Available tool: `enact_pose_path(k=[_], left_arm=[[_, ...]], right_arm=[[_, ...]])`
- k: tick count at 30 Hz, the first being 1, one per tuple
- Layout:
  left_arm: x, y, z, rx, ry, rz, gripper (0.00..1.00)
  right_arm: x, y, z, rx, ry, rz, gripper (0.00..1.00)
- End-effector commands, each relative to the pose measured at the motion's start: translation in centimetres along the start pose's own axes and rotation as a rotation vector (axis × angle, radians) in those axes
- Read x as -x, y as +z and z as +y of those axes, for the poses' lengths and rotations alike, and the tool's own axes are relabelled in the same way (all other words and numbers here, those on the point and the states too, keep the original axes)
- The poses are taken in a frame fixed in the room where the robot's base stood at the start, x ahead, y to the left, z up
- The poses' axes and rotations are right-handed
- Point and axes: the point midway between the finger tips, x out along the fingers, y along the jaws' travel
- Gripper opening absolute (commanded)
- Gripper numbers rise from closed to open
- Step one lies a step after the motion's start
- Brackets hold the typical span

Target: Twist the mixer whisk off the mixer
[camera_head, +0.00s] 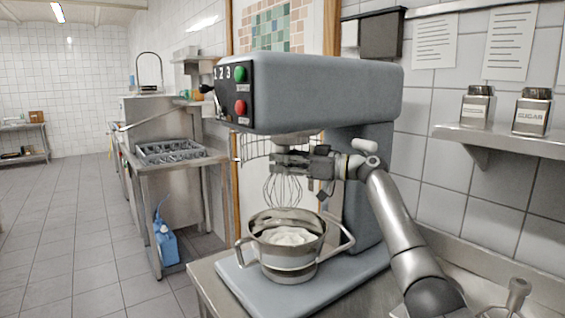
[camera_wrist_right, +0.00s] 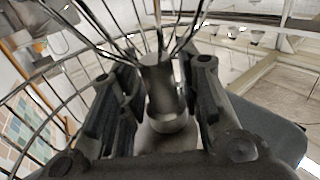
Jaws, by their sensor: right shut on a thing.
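The grey mixer (camera_head: 320,88) stands on a steel counter in the head view. The wire whisk (camera_head: 283,190) hangs under the mixer head, above the steel bowl (camera_head: 288,250), which holds something white. My right gripper (camera_head: 285,162) reaches in from the right and is shut on the top of the whisk. In the right wrist view the whisk's metal shank (camera_wrist_right: 162,85) sits between the fingers of my right gripper (camera_wrist_right: 160,100), with its wires spreading above. I cannot tell whether the whisk still joins the mixer. My left gripper is not in view.
A wire guard (camera_head: 265,148) curves around the whisk's top. The mixer's column stands close behind my right arm. A wall shelf (camera_head: 500,138) with two canisters is at the right.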

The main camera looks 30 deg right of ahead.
Motion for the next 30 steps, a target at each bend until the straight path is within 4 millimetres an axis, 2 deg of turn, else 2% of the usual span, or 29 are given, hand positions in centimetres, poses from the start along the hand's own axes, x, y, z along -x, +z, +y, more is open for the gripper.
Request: enact_pose_path(k=[16,30], left_arm=[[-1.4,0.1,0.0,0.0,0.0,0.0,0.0],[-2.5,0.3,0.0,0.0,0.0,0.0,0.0]], right_arm=[[-0.2,2.4,0.0,-0.002,-0.003,-0.016,0.02],[0.0,3.1,0.0,0.0,-0.001,-0.002,0.02]])
